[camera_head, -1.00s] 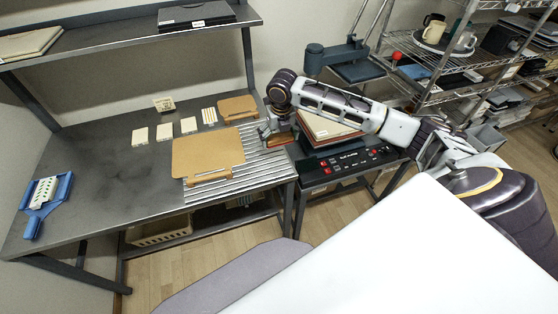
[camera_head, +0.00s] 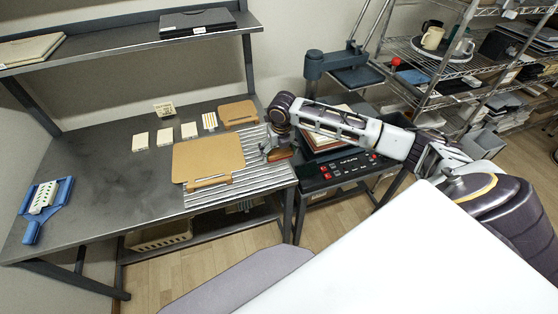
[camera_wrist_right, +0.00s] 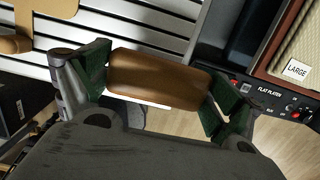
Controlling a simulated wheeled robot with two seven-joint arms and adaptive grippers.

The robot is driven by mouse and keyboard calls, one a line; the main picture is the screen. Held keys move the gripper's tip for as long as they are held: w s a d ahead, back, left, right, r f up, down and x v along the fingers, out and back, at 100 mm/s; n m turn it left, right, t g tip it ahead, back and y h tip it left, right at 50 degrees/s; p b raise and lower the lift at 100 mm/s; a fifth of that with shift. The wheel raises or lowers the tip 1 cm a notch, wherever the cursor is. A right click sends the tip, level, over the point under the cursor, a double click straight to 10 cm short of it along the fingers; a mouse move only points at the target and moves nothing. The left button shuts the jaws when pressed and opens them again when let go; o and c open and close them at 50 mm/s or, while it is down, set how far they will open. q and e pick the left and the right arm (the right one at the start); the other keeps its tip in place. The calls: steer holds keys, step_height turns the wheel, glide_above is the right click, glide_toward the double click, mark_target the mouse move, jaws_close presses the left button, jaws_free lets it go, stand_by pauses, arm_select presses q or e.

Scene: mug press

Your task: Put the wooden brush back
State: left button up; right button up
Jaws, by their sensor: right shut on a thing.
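The wooden brush (camera_wrist_right: 160,77) has a smooth brown wooden body with a thin pale strip along its lower edge. In the right wrist view it is held crosswise between the green-padded fingers of my right gripper (camera_wrist_right: 158,90). In the head view my right gripper (camera_head: 268,152) hangs over the right end of the ribbed metal rack (camera_head: 250,178), and the brush (camera_head: 280,155) shows as a small brown shape at its tip. The wrist view shows the rack's slats behind the brush. My left gripper is not in view.
A large tan board (camera_head: 208,158) lies on the left of the rack, a smaller one (camera_head: 238,113) behind it. The press (camera_head: 345,62) and black control panel (camera_head: 350,165) stand right of the table. A blue tray (camera_head: 45,203) lies far left.

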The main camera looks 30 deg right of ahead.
mark_target(279, 165)
steer(key=shift+f, duration=0.6)
step_height(279, 165, down, 3)
steer(key=shift+f, duration=0.3)
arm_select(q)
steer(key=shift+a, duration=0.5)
arm_select(e)
steer(key=shift+f, duration=0.1)
steer(key=shift+f, duration=0.1)
